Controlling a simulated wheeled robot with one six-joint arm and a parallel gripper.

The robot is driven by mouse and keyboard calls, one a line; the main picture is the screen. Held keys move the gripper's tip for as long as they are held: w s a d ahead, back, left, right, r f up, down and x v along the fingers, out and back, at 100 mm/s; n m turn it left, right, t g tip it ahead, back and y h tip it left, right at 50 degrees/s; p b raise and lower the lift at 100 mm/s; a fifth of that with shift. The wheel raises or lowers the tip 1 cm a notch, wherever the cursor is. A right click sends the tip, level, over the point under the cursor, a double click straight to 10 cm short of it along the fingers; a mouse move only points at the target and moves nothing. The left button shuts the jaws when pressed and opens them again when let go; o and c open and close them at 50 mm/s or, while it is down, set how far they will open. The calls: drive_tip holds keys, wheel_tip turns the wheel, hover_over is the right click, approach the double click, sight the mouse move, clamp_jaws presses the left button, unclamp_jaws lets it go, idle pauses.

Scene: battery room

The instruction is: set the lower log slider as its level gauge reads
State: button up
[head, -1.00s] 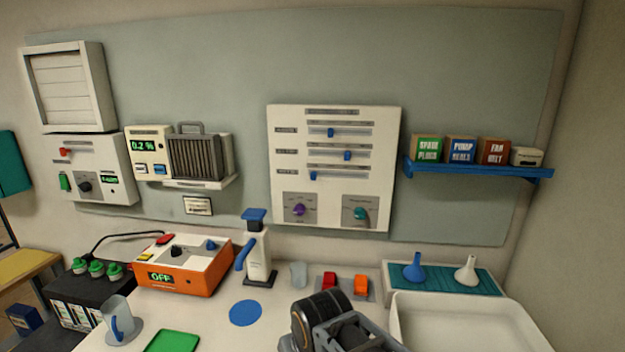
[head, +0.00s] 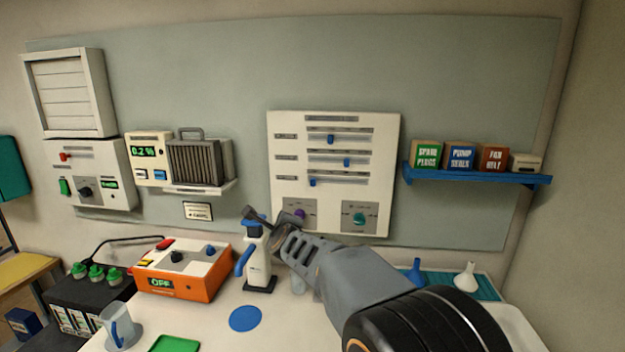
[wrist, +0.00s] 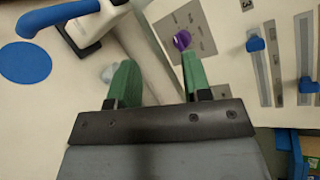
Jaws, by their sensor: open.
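The white log panel (head: 385,150) hangs on the wall and carries three horizontal sliders with blue knobs. The top knob (head: 331,139) is left of middle, the middle knob (head: 347,162) right of middle, and the lower knob (head: 312,182) near the left end of its slot. Below are a purple dial (head: 299,214) and a teal dial (head: 359,218). My gripper (head: 262,220) is in front of the panel's lower left, by the bottle. In the wrist view its green fingers (wrist: 157,80) are apart with nothing gripped. The purple dial (wrist: 182,40) shows near the right finger. I cannot identify the level gauge.
A white dispenser bottle (head: 257,262) with a blue top stands close to my gripper. An orange box (head: 188,282) reading OFF is left of it. A blue shelf (head: 480,175) with several boxes is right of the panel.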

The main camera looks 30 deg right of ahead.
sight(313, 180)
drive_tip(key=d+r+m+h, duration=0.7)
drive_tip(key=r+m+h, duration=0.1)
drive_tip(key=m, duration=0.9)
drive_tip(key=shift+t, duration=0.3)
drive_tip(key=p+x, duration=0.1)
drive_tip(key=x, duration=0.3)
drive_tip(key=p+x, duration=0.2)
drive_tip(key=x, duration=0.2)
drive_tip(key=p+x, duration=0.2)
drive_tip(key=x, duration=0.2)
drive_tip(key=shift+w+d+f, duration=0.1)
drive_tip(key=shift+f, duration=0.2)
drive_tip(key=shift+w+d+f, duration=0.1)
drive_tip(key=shift+w+d, duration=0.25)
drive_tip(key=shift+w, duration=0.15)
drive_tip(key=shift+c, duration=0.3)
clamp_jaws()
